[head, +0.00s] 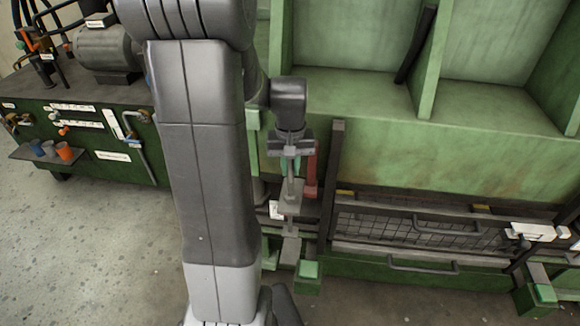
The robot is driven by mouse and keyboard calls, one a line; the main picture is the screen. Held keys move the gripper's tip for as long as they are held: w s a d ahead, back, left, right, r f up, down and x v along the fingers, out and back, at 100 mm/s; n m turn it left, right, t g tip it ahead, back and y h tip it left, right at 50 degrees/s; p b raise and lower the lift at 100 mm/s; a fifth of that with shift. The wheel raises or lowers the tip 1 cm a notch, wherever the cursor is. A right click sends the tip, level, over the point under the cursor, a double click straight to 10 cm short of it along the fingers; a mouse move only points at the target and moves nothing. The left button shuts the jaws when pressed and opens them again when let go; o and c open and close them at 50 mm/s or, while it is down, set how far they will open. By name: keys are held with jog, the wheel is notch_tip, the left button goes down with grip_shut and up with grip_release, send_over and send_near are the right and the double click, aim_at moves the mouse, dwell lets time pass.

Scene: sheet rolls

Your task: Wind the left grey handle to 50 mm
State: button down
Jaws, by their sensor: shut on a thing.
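My gripper (290,182) points down in the middle of the head view, in front of the left end of the green machine. It is shut on the left grey handle, which is mostly hidden by the fingers and hard to make out at this size. Grey metal parts (290,207) show just below the fingertips. A red upright part (311,170) stands right beside the gripper. A small white label or scale (276,210) is to the left of the grey parts; its marks are too small to read.
The green machine frame (380,95) rises behind my gripper. A mesh guard (410,231) with dark bar handles lies to the right, and a dark post (334,170) stands close by. A green cabinet (90,140) with a motor (104,50) is at left. My arm blocks the centre-left.

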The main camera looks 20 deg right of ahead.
jog(key=n, duration=1.2)
jog(key=shift+n, duration=0.3)
jog(key=n, duration=0.4)
jog(key=c, duration=1)
grip_release()
jog(key=shift+p, duration=0.35)
